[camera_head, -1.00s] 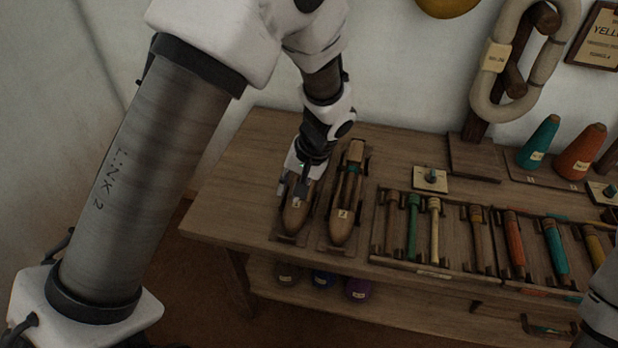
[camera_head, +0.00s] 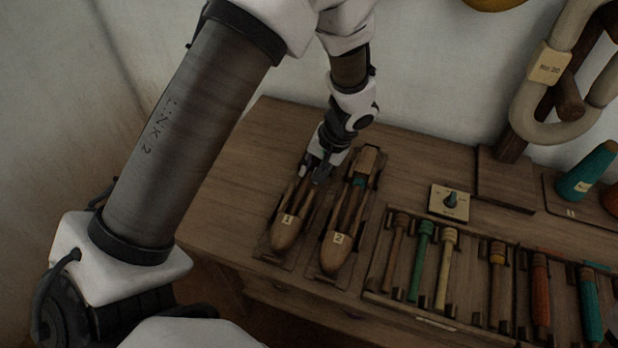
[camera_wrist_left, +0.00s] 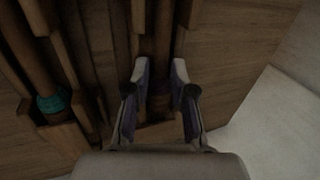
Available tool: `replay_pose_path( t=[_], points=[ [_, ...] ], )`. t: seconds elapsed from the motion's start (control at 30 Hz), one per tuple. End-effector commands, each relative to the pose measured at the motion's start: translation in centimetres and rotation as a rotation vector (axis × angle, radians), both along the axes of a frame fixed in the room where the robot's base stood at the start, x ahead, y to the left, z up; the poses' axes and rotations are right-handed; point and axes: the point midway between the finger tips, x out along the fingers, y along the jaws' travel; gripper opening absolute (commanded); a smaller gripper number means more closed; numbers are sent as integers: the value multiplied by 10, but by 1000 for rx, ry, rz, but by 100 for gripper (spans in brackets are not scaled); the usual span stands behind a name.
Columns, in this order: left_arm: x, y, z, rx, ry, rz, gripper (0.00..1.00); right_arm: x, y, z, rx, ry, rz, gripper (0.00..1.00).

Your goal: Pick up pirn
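Two wooden boat shuttles lie side by side on the bench in the head view, shuttle 1 (camera_head: 287,235) on the left and shuttle 2 (camera_head: 334,250) on the right. My left gripper (camera_head: 311,174) points down over the far part of shuttle 1. In the left wrist view its fingers (camera_wrist_left: 159,72) are apart, on either side of a dark pirn with a purplish band (camera_wrist_left: 158,90); I cannot tell whether they touch it. A teal band (camera_wrist_left: 53,102) shows in shuttle 2. My right gripper is not in view.
A rack (camera_head: 410,308) of several coloured pirns stands to the right of the shuttles. A small plate with a peg (camera_head: 450,203), a skein on a wooden stand (camera_head: 510,148) and a teal cone (camera_head: 587,170) are behind it. Bare bench lies left of shuttle 1.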

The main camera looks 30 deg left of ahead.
Motion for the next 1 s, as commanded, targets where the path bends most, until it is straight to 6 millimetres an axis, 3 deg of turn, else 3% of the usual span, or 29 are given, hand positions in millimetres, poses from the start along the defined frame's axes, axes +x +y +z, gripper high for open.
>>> replay_pose_path(
  t=[0.1,0.3,0.37,0.43,1.0],
  points=[
    [-2,3,-13,-1,1,-2,24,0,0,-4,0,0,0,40],
    [-2,4,-12,-1,2,0,24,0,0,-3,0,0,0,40],
    [-2,4,-12,0,1,-1,3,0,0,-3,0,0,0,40],
    [-2,4,-12,0,1,-1,0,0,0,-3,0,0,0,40],
    [-2,3,-10,-1,1,-1,0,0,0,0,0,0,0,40]
  ],
)
